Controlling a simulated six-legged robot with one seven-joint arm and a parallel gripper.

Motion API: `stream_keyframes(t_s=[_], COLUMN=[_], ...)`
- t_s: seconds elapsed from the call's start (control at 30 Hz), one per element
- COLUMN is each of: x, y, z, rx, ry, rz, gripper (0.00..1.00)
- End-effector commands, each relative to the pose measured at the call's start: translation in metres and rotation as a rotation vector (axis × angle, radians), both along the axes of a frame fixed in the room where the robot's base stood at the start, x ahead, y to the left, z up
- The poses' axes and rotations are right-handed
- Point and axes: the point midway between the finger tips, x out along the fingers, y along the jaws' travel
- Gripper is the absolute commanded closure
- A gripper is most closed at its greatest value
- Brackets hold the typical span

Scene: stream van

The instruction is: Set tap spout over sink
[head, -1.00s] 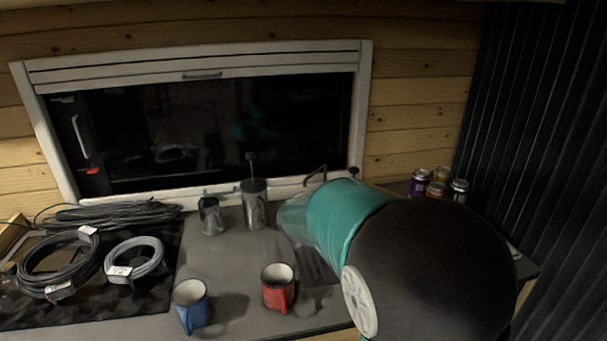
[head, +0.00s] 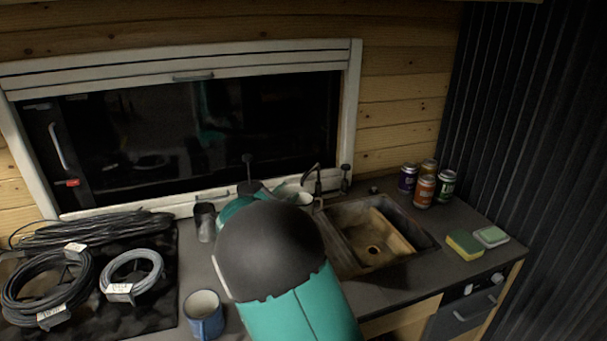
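The sink (head: 388,232) is a brown, worn basin with a drain, set in the counter right of my arm. The dark tap (head: 318,184) stands at the sink's back left corner. Its thin spout bends over to the left and points down toward the counter side, not over the basin. My arm, teal with a big black joint, reaches from the bottom edge toward the back counter, left of the tap. My gripper's fingers are hidden behind the arm, so I cannot see whether they touch anything.
Several cans (head: 425,190) stand behind the sink on the right. A sponge (head: 464,244) and a soap dish (head: 491,236) lie right of it. A blue mug (head: 204,315), a dark cup (head: 205,222) and cable coils (head: 132,272) are on the left.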

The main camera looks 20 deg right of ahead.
Motion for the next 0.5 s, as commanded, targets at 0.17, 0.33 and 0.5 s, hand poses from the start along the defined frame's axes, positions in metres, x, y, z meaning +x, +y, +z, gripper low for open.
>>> stream_keyframes(t_s=[0.17,0.33,0.5], x=[0.018,0.043,0.067], y=[-0.025,-0.049,-0.071], z=[0.0,0.0,0.0], rx=[-0.001,0.0,-0.001], ry=[0.0,0.0,-0.001], rz=[-0.006,-0.006,-0.006], gripper=[0.67,0.67,0.67])
